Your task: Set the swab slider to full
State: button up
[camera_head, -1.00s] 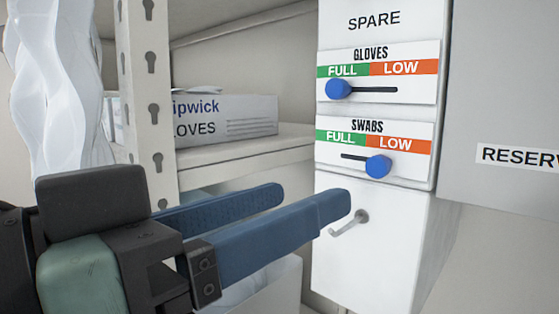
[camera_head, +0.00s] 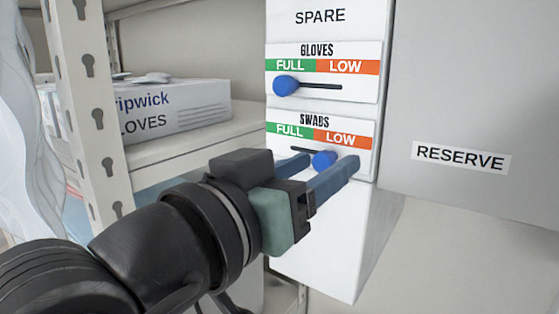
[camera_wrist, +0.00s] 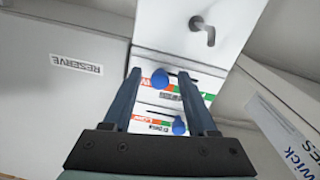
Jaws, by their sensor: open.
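The swab slider is a blue round knob (camera_head: 324,159) on a dark slot in the white SWABS panel (camera_head: 273,142). It sits at the slot's right end, below the orange LOW band. My gripper (camera_head: 329,158) is open, its two blue fingers pointing at the panel, one on either side of the knob. The right part of the slot is hidden.
The GLOVES slider (camera_head: 286,86) sits just above, at its FULL end. A metal hook (camera_wrist: 203,30) sticks out below the SWABS panel. A grey RESERVE cabinet (camera_head: 460,100) stands at right, and a shelf with a glove box (camera_head: 178,108) at left.

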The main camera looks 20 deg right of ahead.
grip_shut()
dwell(1.3)
